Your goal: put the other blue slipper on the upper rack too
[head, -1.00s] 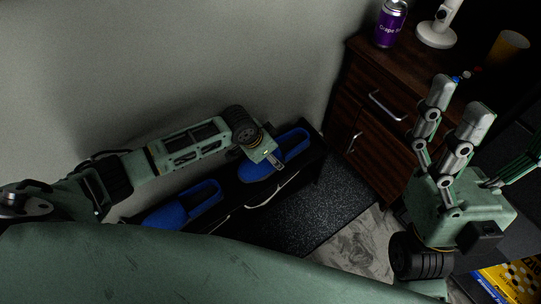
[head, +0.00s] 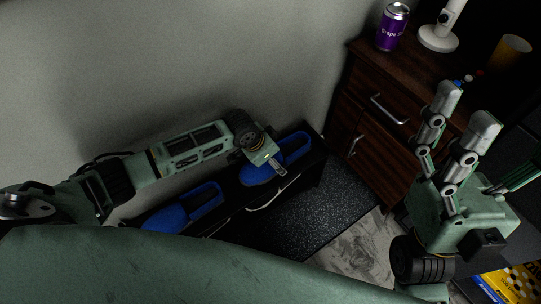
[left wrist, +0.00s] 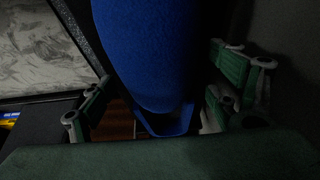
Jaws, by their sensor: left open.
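Two blue slippers lie on a black rack (head: 318,163) against the wall in the head view. One slipper (head: 183,208) is at the left, partly cut off by my own body. The other slipper (head: 292,148) is at the right, partly hidden under my left gripper (head: 276,167). In the left wrist view a blue slipper (left wrist: 148,55) fills the middle, between the spread fingers of my left gripper (left wrist: 160,98). It does not look gripped. My right gripper (head: 466,107) is empty, fingers up and apart, in front of the wooden cabinet.
The wooden cabinet (head: 362,112) stands right of the rack. A purple can (head: 392,27), a white stand (head: 438,38) and an orange cup (head: 508,52) are on its top. A dark mat (head: 305,212) and pale flooring lie before the rack.

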